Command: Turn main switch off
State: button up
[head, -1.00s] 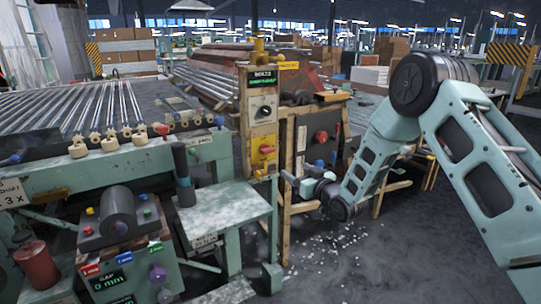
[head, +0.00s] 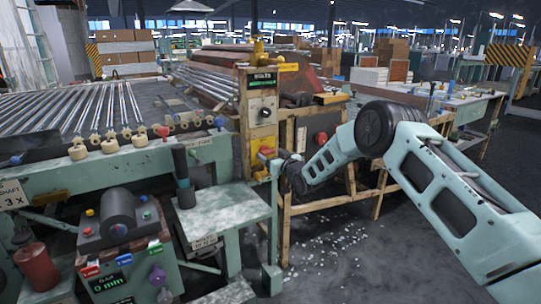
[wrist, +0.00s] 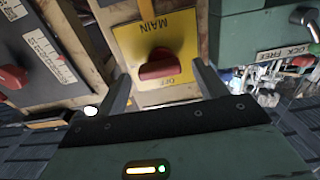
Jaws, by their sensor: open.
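The main switch is a red rotary handle (wrist: 158,68) on a yellow plate (wrist: 182,35). In the wrist view its labels MAIN and OFF appear upside down, and the handle lies roughly crosswise. In the head view the yellow switch plate (head: 264,142) is on the lower part of the wooden control post, partly hidden by my gripper. My gripper (wrist: 163,82) is open and empty. Its two fingers point at the plate, one on each side of the handle, apart from it as far as I can see. In the head view my gripper (head: 276,166) is small, close to the plate.
A grey panel with another red knob (wrist: 12,77) is left of the switch in the wrist view. A green box with a lever (wrist: 305,18) is on the right. The wooden post (head: 242,125) and green side table (head: 222,210) stand close by.

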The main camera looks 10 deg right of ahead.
jog(key=shift+w+a, duration=0.2)
jog(key=shift+w, duration=0.45)
jog(key=c, duration=1)
